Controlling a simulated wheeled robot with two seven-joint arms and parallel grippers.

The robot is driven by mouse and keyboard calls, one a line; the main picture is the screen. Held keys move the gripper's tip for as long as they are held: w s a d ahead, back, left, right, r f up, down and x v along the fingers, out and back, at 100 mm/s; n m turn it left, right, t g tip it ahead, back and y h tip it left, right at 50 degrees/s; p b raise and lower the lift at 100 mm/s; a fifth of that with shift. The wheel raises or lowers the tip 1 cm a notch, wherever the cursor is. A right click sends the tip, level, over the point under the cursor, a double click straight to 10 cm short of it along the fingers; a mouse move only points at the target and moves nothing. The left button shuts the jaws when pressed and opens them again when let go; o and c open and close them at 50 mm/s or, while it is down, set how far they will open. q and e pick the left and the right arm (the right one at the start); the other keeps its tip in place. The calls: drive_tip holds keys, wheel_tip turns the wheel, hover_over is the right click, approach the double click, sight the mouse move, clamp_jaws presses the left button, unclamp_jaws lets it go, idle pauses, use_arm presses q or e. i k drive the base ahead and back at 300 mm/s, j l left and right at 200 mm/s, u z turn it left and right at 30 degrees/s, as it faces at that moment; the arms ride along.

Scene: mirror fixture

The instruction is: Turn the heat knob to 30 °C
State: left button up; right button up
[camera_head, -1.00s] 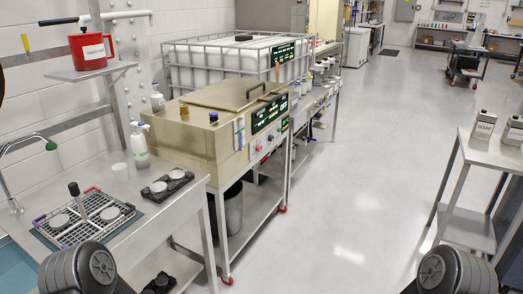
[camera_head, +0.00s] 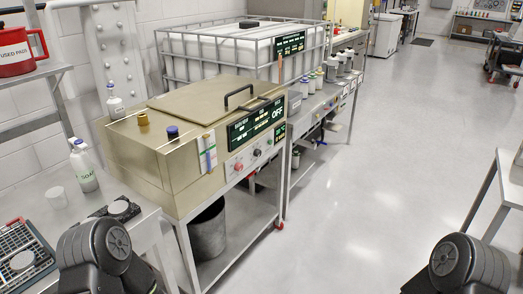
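A tan metal bath unit (camera_head: 150,165) with a closed lid (camera_head: 195,95) stands on a steel bench left of centre. Its slanted front panel carries a dark green display (camera_head: 243,130) and a display reading OFF (camera_head: 277,112). Below them sit a red knob (camera_head: 238,167) and a black knob (camera_head: 257,153). The knob markings and any temperature figure are too small to read, so I cannot tell which one is the heat knob or how it is set. Neither of my grippers shows; only my dark arm joints show at the bottom left and bottom right.
A caged white tank (camera_head: 225,55) stands behind the unit. A steel cart (camera_head: 511,182) is at the right edge. The floor (camera_head: 370,160) between is clear.

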sight(239, 167)
drive_tip(key=i+l+u, duration=0.15)
drive_tip(key=i+l, duration=1.55)
drive_tip(key=l, duration=0.1)
